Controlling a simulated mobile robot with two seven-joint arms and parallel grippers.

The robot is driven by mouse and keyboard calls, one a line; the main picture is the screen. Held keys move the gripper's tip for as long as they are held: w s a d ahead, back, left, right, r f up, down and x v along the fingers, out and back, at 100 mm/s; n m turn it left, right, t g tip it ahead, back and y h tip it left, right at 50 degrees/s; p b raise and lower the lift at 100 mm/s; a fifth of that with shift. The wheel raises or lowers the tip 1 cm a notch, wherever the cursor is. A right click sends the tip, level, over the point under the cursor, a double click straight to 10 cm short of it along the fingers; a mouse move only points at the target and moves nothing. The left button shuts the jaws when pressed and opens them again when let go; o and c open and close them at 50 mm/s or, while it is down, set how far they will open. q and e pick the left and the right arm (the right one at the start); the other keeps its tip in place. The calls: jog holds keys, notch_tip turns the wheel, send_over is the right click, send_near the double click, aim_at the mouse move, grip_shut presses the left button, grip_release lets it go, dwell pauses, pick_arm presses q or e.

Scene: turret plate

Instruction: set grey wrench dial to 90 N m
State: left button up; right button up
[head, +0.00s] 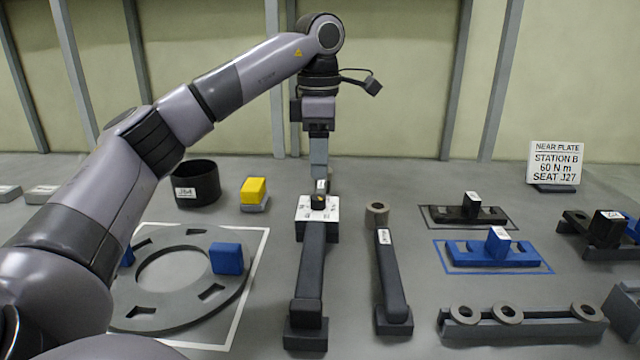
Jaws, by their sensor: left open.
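A dark grey wrench (310,268) lies lengthwise near the middle of the bench, its handle towards me. At its far end is a white dial plate (304,213) with small marks, too small to read. A small dark knob with a yellowish mark (319,202) sits on the plate. My left gripper (320,186) points straight down just above the knob, and its jaws are open. I cannot tell whether the fingertips touch or straddle the knob. The dial's setting is not readable. My right gripper is not in view.
A sign (555,163) at the back right reads Station B, 60 N m, seat J27. A second dark wrench (390,275) lies close on the right. A grey ring plate (135,290) with blue blocks lies left. A blue holder (470,254) stands right.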

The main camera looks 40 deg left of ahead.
aim_at(319, 197)
pick_arm(q)
notch_tip(319, 197, down, 6)
jog(key=shift+r+b, duration=0.1)
jog(key=shift+b, duration=0.4)
jog(key=shift+f, duration=0.6)
jog(key=c, duration=1.1)
jog(key=shift+o, duration=0.2)
jog(key=shift+r, duration=0.1)
